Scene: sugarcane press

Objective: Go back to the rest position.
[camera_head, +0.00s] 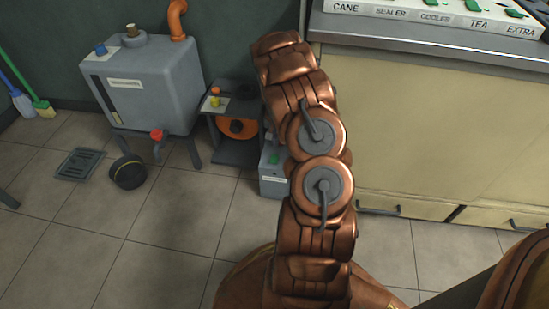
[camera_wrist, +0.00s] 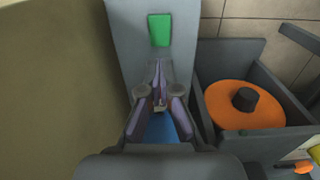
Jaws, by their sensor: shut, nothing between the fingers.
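My gripper (camera_wrist: 159,72) shows in the wrist view, with its two purple-grey fingers brought together and nothing between them. Beyond the fingers is a grey box (camera_wrist: 125,40) with a green patch (camera_wrist: 159,30) on it. A blue patch (camera_wrist: 160,128) shows between the finger bases. I cannot tell the distance between the fingertips and the box. In the head view my copper arm stretches up the middle of the picture, and my gripper cannot be made out there. The grey box (camera_head: 273,187) is partly hidden behind the arm.
Right of the gripper is a dark housing with an orange disc (camera_wrist: 243,105), also in the head view (camera_head: 238,128). A beige cabinet (camera_head: 430,130) stands at right. A grey tank (camera_head: 150,85) stands at left above a black pot (camera_head: 128,172). The tiled floor (camera_head: 140,240) is open at lower left.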

